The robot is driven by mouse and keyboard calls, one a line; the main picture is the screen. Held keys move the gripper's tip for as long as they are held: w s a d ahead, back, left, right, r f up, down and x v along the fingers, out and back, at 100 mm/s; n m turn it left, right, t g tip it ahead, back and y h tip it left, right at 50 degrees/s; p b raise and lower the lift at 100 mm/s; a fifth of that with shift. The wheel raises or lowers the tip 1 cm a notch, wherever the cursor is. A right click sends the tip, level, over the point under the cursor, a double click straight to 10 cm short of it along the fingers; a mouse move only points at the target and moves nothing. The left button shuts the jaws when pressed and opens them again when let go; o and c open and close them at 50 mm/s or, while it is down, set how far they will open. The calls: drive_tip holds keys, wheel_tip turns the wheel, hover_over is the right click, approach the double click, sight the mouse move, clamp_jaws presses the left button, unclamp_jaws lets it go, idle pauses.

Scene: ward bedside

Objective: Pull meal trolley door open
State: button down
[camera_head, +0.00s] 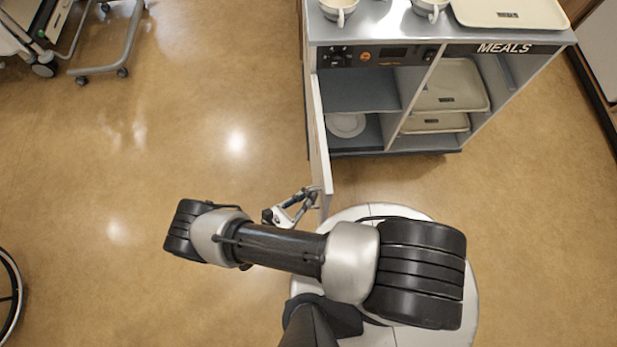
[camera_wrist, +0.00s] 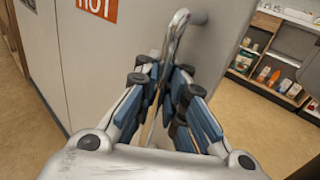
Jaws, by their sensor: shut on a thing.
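The grey meal trolley (camera_head: 352,57) stands at the upper right in the head view. Its door (camera_head: 319,140) is swung out toward me from the left front edge, leaving the left compartment open to view. My gripper (camera_head: 296,207) is beside the door's free end, partly hidden by my arm. In the wrist view my gripper (camera_wrist: 163,82) has its fingers closed around the bent metal handle (camera_wrist: 178,32). The handle's lower part is partly hidden between the fingers.
A white plate (camera_head: 346,124) lies in the left compartment, and trays (camera_head: 450,98) sit in the right one. Cups (camera_head: 338,8) and a tray (camera_head: 510,13) stand on top. A wheeled frame (camera_head: 105,68) is at the upper left. The floor left of the door is clear.

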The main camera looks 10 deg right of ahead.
drive_tip(key=shift+s+d+f, duration=0.1)
drive_tip(key=shift+s, duration=0.1)
drive_tip(key=c, duration=1.8)
unclamp_jaws()
drive_tip(key=shift+s, duration=0.1)
drive_tip(key=shift+c, duration=0.2)
drive_tip(key=shift+o, duration=0.9)
drive_tip(key=v, duration=1.2)
